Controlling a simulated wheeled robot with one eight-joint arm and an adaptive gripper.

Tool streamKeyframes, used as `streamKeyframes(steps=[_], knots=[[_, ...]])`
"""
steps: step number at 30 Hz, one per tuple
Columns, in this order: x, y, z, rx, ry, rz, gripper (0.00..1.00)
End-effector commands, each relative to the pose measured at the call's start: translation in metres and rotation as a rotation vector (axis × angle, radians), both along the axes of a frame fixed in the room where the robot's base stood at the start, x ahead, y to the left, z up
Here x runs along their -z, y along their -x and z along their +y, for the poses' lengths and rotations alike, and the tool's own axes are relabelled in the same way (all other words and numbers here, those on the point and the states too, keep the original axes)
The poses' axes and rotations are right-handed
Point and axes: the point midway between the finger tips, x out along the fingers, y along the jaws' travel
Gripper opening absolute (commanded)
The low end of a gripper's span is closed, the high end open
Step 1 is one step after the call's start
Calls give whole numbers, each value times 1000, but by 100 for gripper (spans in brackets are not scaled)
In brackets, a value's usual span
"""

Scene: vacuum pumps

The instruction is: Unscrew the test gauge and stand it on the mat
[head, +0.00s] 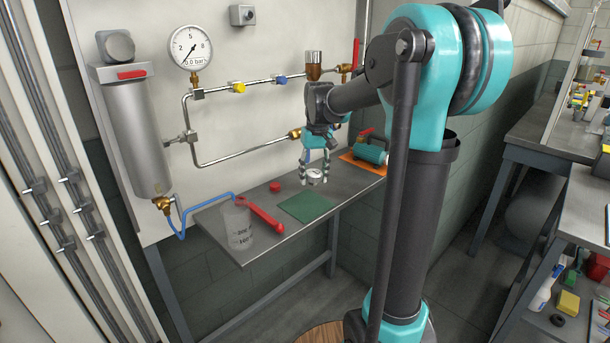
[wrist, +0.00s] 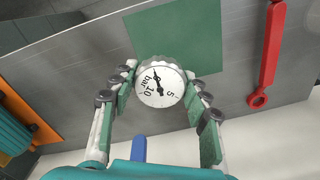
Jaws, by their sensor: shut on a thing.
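My gripper (head: 316,176) is shut on the small round test gauge (head: 314,177), which has a white dial and a knurled rim. In the wrist view the test gauge (wrist: 160,85) sits between my two fingers, its dial facing the camera with a black pointer. The gauge is off the pipework and appears held above the bench. The green mat (head: 306,206) lies flat and empty on the bench; it shows behind the gauge in the wrist view (wrist: 180,35). I cannot see the gauge's underside or the exact gap to the bench.
A red wrench (head: 262,216) and a clear beaker (head: 238,228) are left of the mat. A red cap (head: 274,187) lies behind it. A teal pump (head: 370,152) on an orange pad stands at the right. A larger gauge (head: 190,48) and pipes line the panel.

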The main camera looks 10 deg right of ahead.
Motion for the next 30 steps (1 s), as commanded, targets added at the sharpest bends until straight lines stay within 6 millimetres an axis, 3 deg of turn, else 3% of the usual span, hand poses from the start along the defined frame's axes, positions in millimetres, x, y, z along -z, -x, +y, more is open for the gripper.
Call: streamKeyframes(steps=[16,30], knots=[[-8,5,-8,-10,49,5,12],[30,5,-8,-9,48,5,12]])
